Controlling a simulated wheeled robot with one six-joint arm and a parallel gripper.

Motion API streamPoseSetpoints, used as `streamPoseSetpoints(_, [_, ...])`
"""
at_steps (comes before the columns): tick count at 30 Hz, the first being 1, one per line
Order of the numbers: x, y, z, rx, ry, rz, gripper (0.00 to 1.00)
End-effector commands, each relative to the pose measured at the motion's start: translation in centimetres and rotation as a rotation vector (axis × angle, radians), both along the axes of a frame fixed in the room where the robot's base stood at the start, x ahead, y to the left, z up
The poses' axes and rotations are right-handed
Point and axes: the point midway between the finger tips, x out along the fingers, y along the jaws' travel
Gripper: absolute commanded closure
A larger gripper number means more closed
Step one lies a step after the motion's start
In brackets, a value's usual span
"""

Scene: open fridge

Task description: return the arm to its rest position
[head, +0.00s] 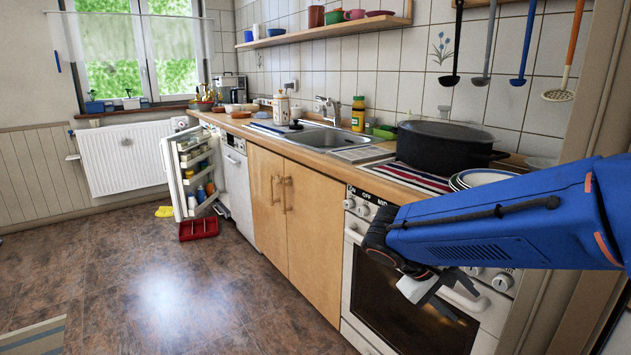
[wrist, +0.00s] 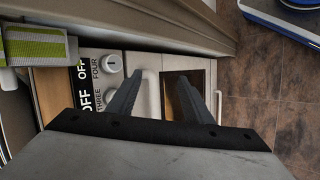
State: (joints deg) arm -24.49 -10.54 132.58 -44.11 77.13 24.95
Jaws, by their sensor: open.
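My blue arm (head: 490,225) reaches in from the right edge of the head view, in front of the stove. My gripper (head: 437,300) hangs at its end before the oven door and points downward. In the wrist view my gripper (wrist: 158,100) shows two dark fingers spread apart with nothing between them. The oven handle and knobs are close beyond the fingers. I cannot tell whether the gripper touches the oven front.
The stove's oven door (head: 400,300) is close to my gripper. A black pot (head: 447,145) stands on top. The fridge door (head: 194,172) hangs open at the far left of the counter, with a red crate (head: 198,229) on the floor below. The brown floor (head: 170,290) is mostly clear.

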Motion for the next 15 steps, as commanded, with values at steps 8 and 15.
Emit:
streamPoseSetpoints(8, [-6.4, -1.6, -1.0, 0.277, -0.031, -0.077, 0.54])
streamPoseSetpoints(15, [-10.7, -1.0, -1.5, 0.504, -0.115, -0.111, 0.54])
